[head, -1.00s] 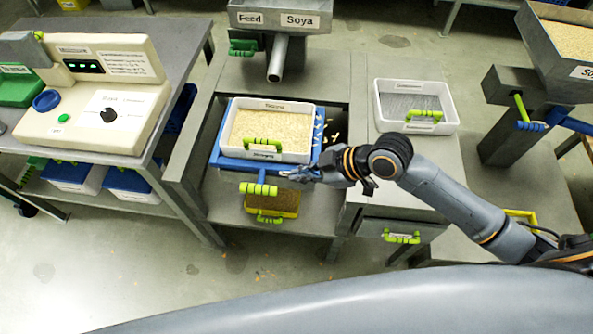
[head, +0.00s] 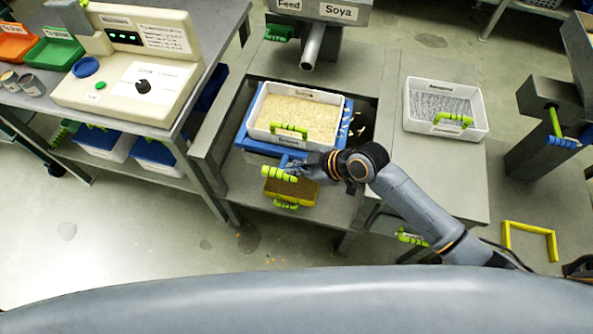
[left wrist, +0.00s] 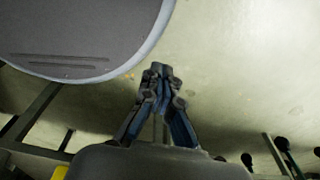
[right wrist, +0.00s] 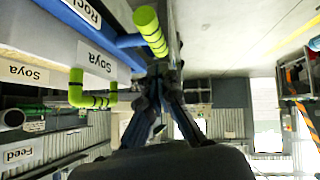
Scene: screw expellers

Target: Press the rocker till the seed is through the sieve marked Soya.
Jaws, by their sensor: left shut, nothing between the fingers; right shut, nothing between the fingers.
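The white-framed sieve (head: 261,103) holds a layer of pale seed and sits on the blue rocker (head: 243,141). In the right wrist view a white wall marked Soya (right wrist: 97,62) has a green handle. The rocker's lever has a green grip (head: 278,173), which also shows in the right wrist view (right wrist: 150,32). My right gripper (head: 290,165) is shut and empty, close beside this grip; contact cannot be told. It also shows in the right wrist view (right wrist: 160,72). My left gripper (left wrist: 158,75) is shut and empty over bare floor, outside the head view.
A yellow tray (head: 291,188) with brownish contents is below the rocker. The Soya feed hopper (head: 335,12) and its spout (head: 312,46) are behind the sieve. A second white sieve (head: 484,135) stands to the right. A control panel (head: 150,80) is on the left bench.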

